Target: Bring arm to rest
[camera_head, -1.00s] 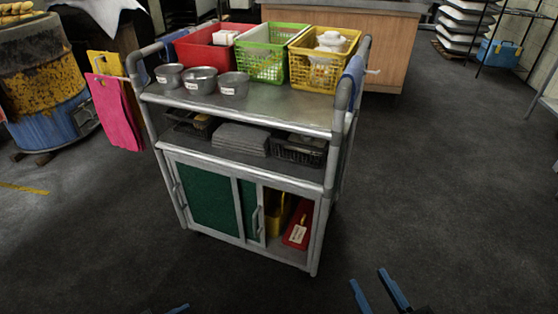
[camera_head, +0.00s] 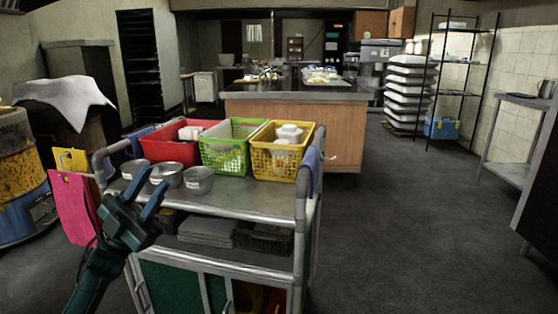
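My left gripper (camera_head: 156,178) is raised in front of the left part of the metal cart (camera_head: 240,201). Its two blue fingers stand apart with nothing seen between them, pointing up and away. In the picture it overlaps the cart's top edge near the metal bowls; I cannot tell whether it touches the cart. My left forearm rises from the lower left and hides part of the cart's left side. My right gripper is out of view.
The cart's top carries a red bin (camera_head: 168,150), a green basket (camera_head: 225,155), a yellow basket (camera_head: 262,160) and metal bowls (camera_head: 198,181). A pink board (camera_head: 73,205) hangs at its left. A wooden counter (camera_head: 344,132) stands behind. The floor at right (camera_head: 420,230) is clear.

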